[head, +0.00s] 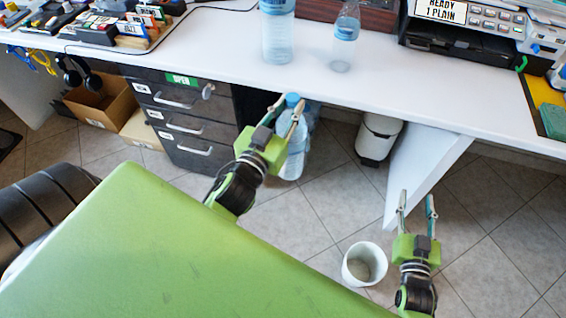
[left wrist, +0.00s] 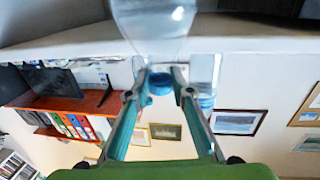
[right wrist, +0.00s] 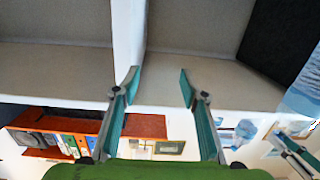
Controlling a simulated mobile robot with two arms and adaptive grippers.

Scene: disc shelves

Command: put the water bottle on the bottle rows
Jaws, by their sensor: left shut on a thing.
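A clear water bottle (head: 295,150) with a blue cap hangs upright below the desk's front edge, beside the black drawers. My left gripper (head: 293,98) is shut around its top, just under the cap. In the left wrist view, the blue cap (left wrist: 160,83) sits between the fingers and the bottle body (left wrist: 155,25) extends beyond them. A larger bottle (head: 278,35) and a smaller bottle (head: 344,45) stand on the white desk. Something bluish and clear shows behind the held bottle, partly hidden. I cannot make out the bottle rows. My right gripper (head: 418,196) is open and empty.
The white desk (head: 225,45) spans the back, with a printer (head: 470,45) at right. Black drawers (head: 185,125) stand under it at left. A white bin (head: 378,138), a desk panel (head: 425,165) and a white bucket (head: 364,264) stand near my right arm. Tiled floor is open between.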

